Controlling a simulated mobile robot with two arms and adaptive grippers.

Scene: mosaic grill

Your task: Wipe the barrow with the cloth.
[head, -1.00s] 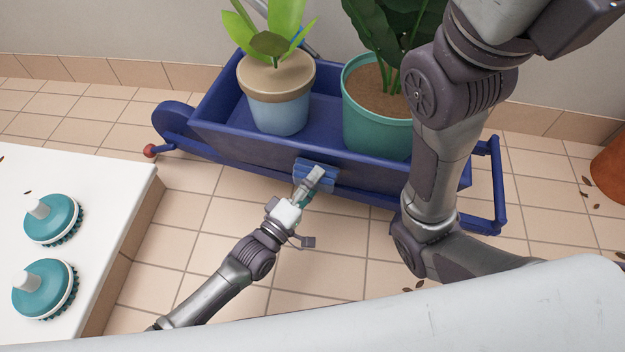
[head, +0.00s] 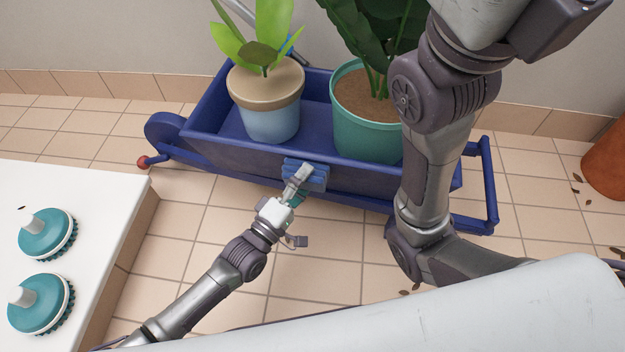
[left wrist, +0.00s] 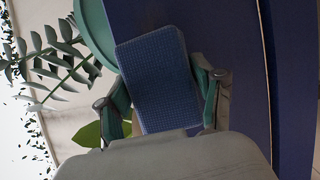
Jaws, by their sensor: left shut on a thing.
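The blue barrow (head: 350,178) stands on the tiled floor by the wall, with two potted plants in it. My left gripper (head: 302,182) is at the middle of the barrow's near side wall. It is shut on the blue cloth (head: 318,176), which lies against or very close to that wall; exact contact cannot be told. In the left wrist view the cloth (left wrist: 160,80) sits between the two fingers (left wrist: 162,98), in front of the barrow's dark blue side (left wrist: 235,45). My right arm crosses in front of the barrow's right part; its gripper is not in view.
A pale pot (head: 268,115) with a light green plant and a teal pot (head: 362,130) with a dark leafy plant stand in the barrow. A white counter (head: 95,205) with two teal brushes (head: 48,232) is at left. A terracotta pot (head: 605,165) is at right.

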